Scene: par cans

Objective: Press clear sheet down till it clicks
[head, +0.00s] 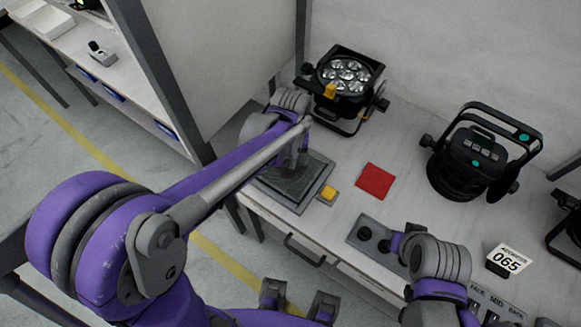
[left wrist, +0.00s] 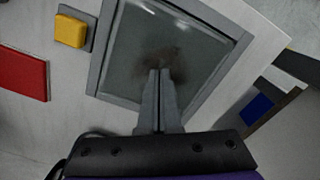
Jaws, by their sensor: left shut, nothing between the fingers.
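The clear sheet (head: 289,183) lies in a grey square frame on the workbench, below the multi-lens lamp. It also shows in the left wrist view (left wrist: 195,42), with a dark smudge or reflection at the fingertips. My left gripper (head: 297,164) is shut and empty, pointing down over the sheet. In the left wrist view its fingertips (left wrist: 159,72) overlap the sheet's middle; whether they touch it I cannot tell. My arm hides part of the frame. My right arm stands at the lower right, and its fingers do not show.
A yellow block (head: 328,193) sits beside the frame, and a red square (head: 375,181) lies to its right. The multi-lens lamp (head: 345,78) and a black can lamp (head: 470,155) stand behind. A grey plate with black knobs (head: 374,236) is near the front edge.

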